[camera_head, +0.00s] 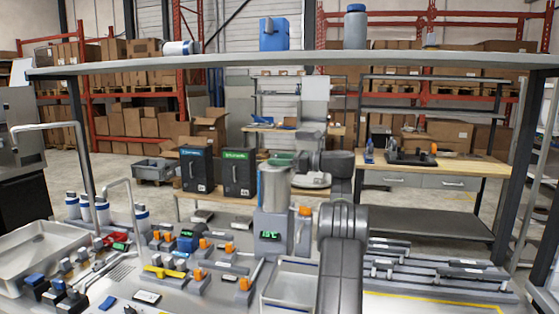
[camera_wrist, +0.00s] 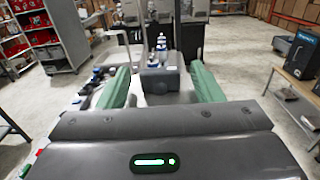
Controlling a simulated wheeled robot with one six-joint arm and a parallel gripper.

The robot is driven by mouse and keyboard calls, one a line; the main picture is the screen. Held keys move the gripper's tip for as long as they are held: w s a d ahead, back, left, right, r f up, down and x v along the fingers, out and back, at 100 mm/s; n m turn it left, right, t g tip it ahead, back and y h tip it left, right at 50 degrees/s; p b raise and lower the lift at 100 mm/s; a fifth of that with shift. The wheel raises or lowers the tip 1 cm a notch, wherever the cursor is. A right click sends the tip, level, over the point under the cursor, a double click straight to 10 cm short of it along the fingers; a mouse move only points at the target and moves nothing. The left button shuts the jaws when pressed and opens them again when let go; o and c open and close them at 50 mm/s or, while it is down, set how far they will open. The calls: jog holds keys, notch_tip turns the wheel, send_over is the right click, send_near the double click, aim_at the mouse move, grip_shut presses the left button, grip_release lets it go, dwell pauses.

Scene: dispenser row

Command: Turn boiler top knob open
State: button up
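The boiler (camera_head: 274,188) is an upright silver cylinder in the middle of the worktop in the head view. A grey unit with a lit green display (camera_head: 270,235) sits at its foot. I cannot clearly make out a knob on its top. My dark arm rises just right of the boiler and bends near its top. In the wrist view my gripper (camera_wrist: 160,68) is open, with its two green fingers wide apart. A grey block (camera_wrist: 172,84) shows between the fingers, apart from both; I cannot tell whether it is the knob.
Small fixtures with orange knobs (camera_head: 197,273) crowd the worktop left of the boiler. A tall tap (camera_head: 48,126) and a sink (camera_head: 45,250) are at the far left. A white tray (camera_head: 287,305) is in front. Rails (camera_head: 440,268) lie at right. An overhead shelf (camera_head: 220,62) spans above.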

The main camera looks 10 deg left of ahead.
jog(key=d+b, duration=0.1)
jog(key=d, duration=1.2)
jog(key=shift+d, duration=0.4)
jog(key=shift+s, duration=0.1)
jog(key=a+p, duration=0.1)
jog(key=a, duration=1.2)
jog(key=shift+a, duration=0.45)
